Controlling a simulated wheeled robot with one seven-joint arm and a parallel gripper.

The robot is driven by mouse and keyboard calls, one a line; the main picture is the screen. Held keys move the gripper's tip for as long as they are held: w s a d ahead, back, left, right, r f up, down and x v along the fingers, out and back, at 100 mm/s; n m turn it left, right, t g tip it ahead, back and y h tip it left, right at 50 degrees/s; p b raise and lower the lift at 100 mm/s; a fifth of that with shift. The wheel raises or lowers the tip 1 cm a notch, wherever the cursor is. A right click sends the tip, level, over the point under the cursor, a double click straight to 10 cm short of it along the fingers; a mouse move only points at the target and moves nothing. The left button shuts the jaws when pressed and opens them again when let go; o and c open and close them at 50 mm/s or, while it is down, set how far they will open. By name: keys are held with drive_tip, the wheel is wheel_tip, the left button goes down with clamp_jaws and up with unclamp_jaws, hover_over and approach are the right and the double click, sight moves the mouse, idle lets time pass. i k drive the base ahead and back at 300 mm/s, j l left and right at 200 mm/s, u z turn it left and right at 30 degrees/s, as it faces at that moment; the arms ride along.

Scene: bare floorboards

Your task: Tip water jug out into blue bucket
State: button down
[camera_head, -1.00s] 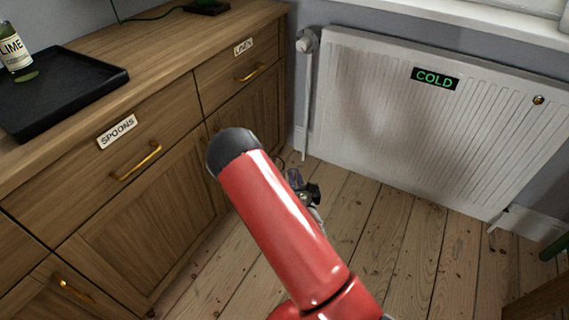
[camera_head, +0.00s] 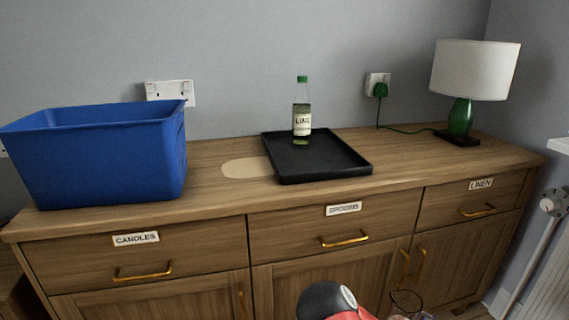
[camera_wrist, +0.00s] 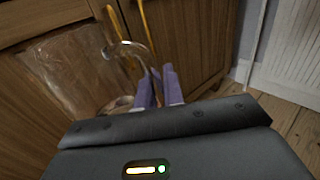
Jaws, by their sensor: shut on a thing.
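The blue bucket (camera_head: 110,160), an open box-like tub, stands upright at the left end of the sideboard top. Its inside floor is hidden. The water jug (camera_wrist: 70,70) is clear and see-through, left of my gripper in the wrist view. My gripper (camera_wrist: 158,88) has its purple fingers shut on the jug's curved handle. I cannot make out the water level. In the head view, a clear rim (camera_head: 405,300), probably the jug's, shows at the bottom edge in front of the cupboard doors, below the sideboard top and right of the bucket.
A black tray (camera_head: 320,168) with a green-capped lime bottle (camera_head: 302,120) is mid-sideboard. A pale oval patch (camera_head: 246,168) lies between bucket and tray. A lamp (camera_head: 470,80) stands at the right end. The sideboard's front edge (camera_head: 250,208) lies between arm and bucket. A radiator (camera_wrist: 297,45) is right.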

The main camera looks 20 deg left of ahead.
sight(84, 155)
drive_tip(key=k+u, duration=0.1)
drive_tip(key=u, duration=0.35)
drive_tip(key=k+u, duration=0.1)
drive_tip(key=u, duration=0.8)
drive_tip(key=k+j, duration=0.05)
drive_tip(key=j, duration=0.05)
